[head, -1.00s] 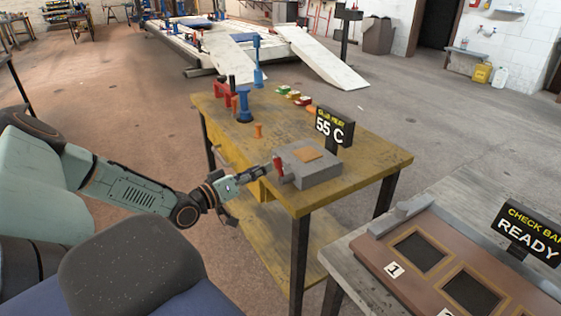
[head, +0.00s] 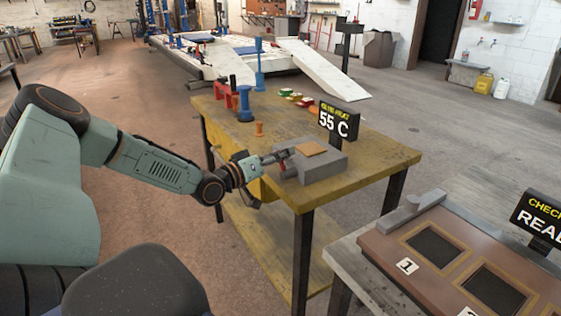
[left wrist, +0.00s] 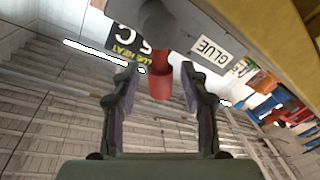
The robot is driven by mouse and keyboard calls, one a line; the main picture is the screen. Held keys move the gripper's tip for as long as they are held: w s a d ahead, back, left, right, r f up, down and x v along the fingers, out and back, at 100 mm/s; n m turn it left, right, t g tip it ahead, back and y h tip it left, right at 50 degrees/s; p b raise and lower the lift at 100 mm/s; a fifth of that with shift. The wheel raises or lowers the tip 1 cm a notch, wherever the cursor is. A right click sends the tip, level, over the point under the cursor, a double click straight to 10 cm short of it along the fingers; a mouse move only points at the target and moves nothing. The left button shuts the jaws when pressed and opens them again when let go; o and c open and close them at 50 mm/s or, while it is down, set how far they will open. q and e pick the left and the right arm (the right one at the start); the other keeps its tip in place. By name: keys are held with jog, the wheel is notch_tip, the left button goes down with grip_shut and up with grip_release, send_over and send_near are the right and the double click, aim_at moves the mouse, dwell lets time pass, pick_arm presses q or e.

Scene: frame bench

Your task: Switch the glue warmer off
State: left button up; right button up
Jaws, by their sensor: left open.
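The glue warmer (head: 318,170) is a grey box with a tan square on top, at the near right part of the yellow bench. Its sign (head: 338,122) reads 55 C. A red switch handle (left wrist: 160,84) sticks out from it in the left wrist view. In the head view the handle is mostly hidden by my left gripper (head: 280,157), which is at the warmer's left side. In the left wrist view my left gripper (left wrist: 159,76) is open, with the red handle between its fingers. I cannot tell whether they touch it. My right gripper is not in view.
The yellow bench (head: 375,160) also holds a blue post (head: 244,104), red blocks and small coloured pieces at the back. A brown panel (head: 400,242) with dark framed slots and a sign stands at the lower right. Floor shows between the two tables.

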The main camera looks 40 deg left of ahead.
pick_arm(q)
jog(key=shift+a+r, duration=0.15)
jog(key=shift+w, duration=0.15)
jog(key=shift+c, duration=0.9)
jog(key=c, duration=0.4)
grip_shut()
